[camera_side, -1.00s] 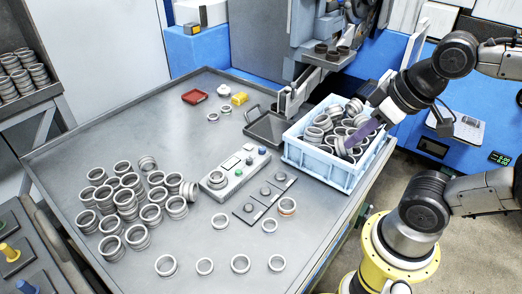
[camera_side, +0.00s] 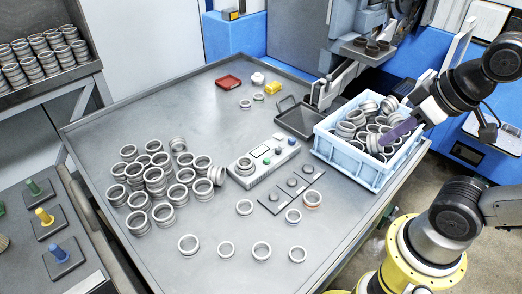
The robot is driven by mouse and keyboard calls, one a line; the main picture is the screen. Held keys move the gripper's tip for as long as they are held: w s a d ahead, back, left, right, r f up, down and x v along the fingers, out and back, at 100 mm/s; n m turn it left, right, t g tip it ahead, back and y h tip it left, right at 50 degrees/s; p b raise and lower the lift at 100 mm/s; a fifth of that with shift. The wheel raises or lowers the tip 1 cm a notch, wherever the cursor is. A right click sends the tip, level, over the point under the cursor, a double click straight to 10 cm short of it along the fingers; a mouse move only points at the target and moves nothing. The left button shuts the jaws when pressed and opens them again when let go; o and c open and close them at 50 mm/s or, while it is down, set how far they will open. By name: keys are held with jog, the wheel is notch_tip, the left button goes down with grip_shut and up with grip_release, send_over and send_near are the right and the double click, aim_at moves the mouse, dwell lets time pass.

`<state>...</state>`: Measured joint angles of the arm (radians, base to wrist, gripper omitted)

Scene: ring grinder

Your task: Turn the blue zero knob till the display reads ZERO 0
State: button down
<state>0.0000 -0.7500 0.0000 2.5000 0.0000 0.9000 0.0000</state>
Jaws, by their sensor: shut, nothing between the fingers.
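The grey gauge box (camera_side: 263,161) lies on the metal table with a ring seated at its near left end. A small display (camera_side: 260,151) is on its top face, too small to read. A blue knob (camera_side: 291,141) sits at the box's far right end, and a small green button is beside the display. My gripper (camera_side: 388,139) is shut and empty, its purple fingers over the rings in the light blue crate (camera_side: 358,168). It is right of the gauge box and apart from the knob.
Many loose metal rings (camera_side: 160,185) cover the table's left part, with several more along the front. A dark strip with three pads (camera_side: 291,183) lies beside the box. A grey tray (camera_side: 299,120) stands behind. Colored pegs stand at lower left.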

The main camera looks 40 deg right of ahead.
jog(key=c, duration=1)
grip_release()
jog(key=shift+m, duration=0.4)
jog(key=shift+o, duration=0.8)
jog(key=r, duration=0.1)
jog(key=w+r+m, duration=0.1)
jog(key=r+m, duration=0.1)
jog(key=shift+w+t, duration=0.3)
jog(key=shift+w, duration=0.05)
jog(key=w+r+m, duration=0.3)
jog(key=w+r, duration=0.2)
jog(key=w, duration=0.1)
jog(key=m+g, duration=0.6)
jog(key=m, duration=0.4)
send_over(292, 139)
notch_tip(292, 139, down, 27)
notch_tip(292, 139, down, 13)
jog(key=shift+d+r, duration=0.1)
